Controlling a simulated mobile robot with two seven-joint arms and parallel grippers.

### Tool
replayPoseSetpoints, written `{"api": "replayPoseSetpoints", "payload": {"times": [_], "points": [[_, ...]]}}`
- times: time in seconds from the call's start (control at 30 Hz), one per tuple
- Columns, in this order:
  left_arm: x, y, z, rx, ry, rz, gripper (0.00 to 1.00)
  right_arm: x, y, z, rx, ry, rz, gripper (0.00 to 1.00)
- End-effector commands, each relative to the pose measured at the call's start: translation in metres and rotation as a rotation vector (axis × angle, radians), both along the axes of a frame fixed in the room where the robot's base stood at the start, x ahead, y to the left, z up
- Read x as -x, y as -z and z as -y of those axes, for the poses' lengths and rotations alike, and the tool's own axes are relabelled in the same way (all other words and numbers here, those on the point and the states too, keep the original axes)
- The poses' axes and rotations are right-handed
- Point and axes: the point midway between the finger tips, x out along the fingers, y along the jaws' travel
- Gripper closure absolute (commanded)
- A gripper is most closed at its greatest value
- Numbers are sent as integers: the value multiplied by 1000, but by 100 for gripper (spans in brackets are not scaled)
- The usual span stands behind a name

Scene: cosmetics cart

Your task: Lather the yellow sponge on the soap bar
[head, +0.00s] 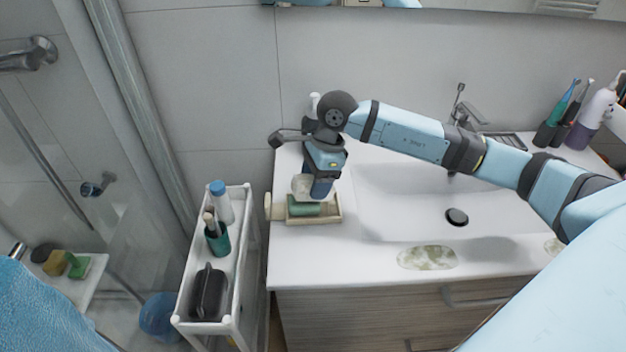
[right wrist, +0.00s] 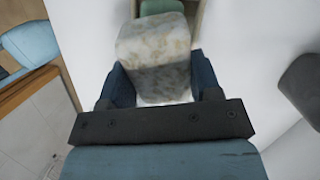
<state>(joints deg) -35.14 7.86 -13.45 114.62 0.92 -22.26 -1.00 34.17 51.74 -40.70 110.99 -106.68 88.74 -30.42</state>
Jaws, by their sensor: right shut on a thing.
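My right gripper (head: 321,187) is over the soap dish (head: 314,221) at the left end of the washbasin counter. It is shut on a pale, mottled block, apparently the sponge (head: 300,186); it looks whitish-beige rather than yellow. In the right wrist view the sponge (right wrist: 156,52) sits between the two blue fingers of the gripper (right wrist: 153,84). The green soap bar (head: 304,207) lies in the dish just below the sponge. It also shows beyond the sponge in the right wrist view (right wrist: 162,6). I cannot tell whether sponge and soap touch. My left gripper is not in view.
A white cart (head: 237,275) with a bottle (head: 220,203), a green cup (head: 216,238) and a dark case (head: 208,293) stands left of the counter. A mottled oval mat (head: 428,257) lies at the counter's front. The basin (head: 405,205) is empty. Bottles and toothbrushes stand at right.

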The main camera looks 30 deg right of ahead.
Motion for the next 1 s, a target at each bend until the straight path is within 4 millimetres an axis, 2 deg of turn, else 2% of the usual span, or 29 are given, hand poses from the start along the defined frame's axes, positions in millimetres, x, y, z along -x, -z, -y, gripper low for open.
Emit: {"api": "replayPoseSetpoints", "payload": {"times": [0.23, 0.4, 1.0], "points": [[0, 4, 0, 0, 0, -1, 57, 8, 0, 14, 1, 1, 0, 61], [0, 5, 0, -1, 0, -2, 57, 10, -2, 17, -1, -1, 1, 61], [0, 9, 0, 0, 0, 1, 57, -4, 0, -7, 0, 0, 2, 61]]}}
